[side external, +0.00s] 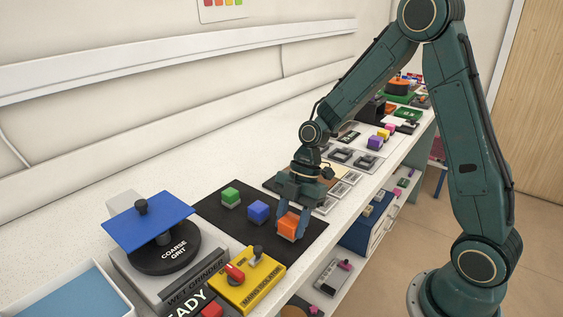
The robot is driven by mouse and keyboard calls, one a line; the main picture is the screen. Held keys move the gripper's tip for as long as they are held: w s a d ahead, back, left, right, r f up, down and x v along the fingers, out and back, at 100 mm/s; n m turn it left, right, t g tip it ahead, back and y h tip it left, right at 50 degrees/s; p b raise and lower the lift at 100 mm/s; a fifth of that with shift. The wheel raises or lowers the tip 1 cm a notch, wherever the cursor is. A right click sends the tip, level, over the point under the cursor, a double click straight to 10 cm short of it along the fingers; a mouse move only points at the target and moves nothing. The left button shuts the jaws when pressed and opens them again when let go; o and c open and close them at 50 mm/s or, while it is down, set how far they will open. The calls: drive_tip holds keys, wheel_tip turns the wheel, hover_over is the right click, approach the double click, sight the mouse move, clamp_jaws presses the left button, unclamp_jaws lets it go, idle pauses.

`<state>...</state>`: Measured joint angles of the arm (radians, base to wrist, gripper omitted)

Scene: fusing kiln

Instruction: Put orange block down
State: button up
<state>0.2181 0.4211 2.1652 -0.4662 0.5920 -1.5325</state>
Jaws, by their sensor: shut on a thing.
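The orange block (289,227) is between the fingers of my gripper (291,219), which is shut on it and points down. The block is over or on the right part of a black mat (232,237). I cannot tell whether its underside touches the mat. The fingers hide part of the orange block's sides.
A wet grinder (160,247) with a blue plate on top stands left of the mat. A yellow mains isolator box (247,280) with a red knob is in front. Metal frames (340,187) lie behind the gripper. The bench's edge runs close on the right.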

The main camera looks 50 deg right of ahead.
drive_tip(key=shift+f, duration=0.5)
drive_tip(key=shift+f, duration=0.1)
drive_tip(key=o, duration=0.9)
drive_tip(key=v, duration=1.2)
